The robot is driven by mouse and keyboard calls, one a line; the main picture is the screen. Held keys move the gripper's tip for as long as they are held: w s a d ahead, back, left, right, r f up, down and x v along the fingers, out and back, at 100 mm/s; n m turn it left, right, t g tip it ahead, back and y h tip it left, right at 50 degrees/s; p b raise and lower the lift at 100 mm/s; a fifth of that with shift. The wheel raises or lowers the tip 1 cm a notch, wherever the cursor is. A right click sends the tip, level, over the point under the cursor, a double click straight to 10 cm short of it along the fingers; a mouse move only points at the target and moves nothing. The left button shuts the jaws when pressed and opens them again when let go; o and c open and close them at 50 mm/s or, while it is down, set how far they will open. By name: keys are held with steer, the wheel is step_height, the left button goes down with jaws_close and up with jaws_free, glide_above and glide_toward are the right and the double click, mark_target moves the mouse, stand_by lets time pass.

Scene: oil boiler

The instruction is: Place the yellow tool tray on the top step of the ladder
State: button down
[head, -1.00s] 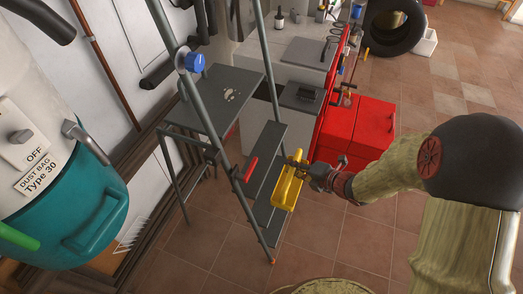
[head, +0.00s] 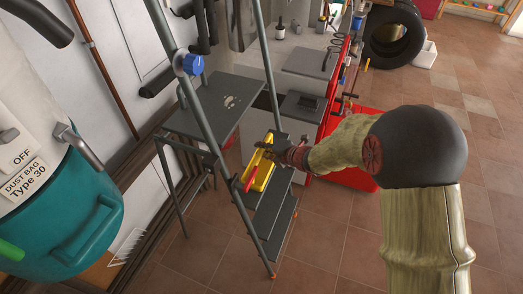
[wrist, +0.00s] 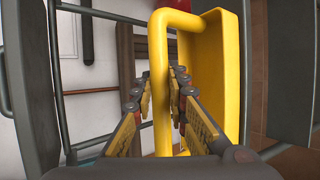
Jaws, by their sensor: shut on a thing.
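The yellow tool tray (head: 262,178) hangs from my gripper (head: 270,150), beside the ladder's right part in the head view. In the wrist view, the tray's yellow handle bar (wrist: 161,100) runs between the two fingers (wrist: 161,82), and its body extends up and right. My gripper is shut on the handle. The ladder's top step (head: 195,118), a wide dark grey platform, lies left of the tray and appears higher. The tray overlaps the lower steps (head: 272,208) in the picture; I cannot tell whether it touches them.
Grey ladder rails (head: 224,180) rise around the steps. A red handle (head: 250,179) sits by the near rail. A teal dust collector (head: 65,220) stands at left, and a red cabinet (head: 347,176) behind my arm.

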steer(key=shift+w+a+f+b, duration=0.25)
steer(key=shift+f+b, duration=0.05)
steer(key=shift+d+r, duration=0.1)
steer(key=shift+f, duration=0.25)
steer(key=c, duration=1.7)
jaws_free()
steer(key=shift+s, duration=0.1)
steer(key=shift+c, duration=0.2)
steer(key=shift+r, duration=0.1)
steer(key=shift+s+d+r, duration=0.1)
steer(key=shift+r, duration=0.15)
steer(key=p+v, duration=0.3)
steer(key=v, duration=0.8)
steer(key=shift+s+d+p, duration=0.2)
steer(key=shift+p, duration=0.2)
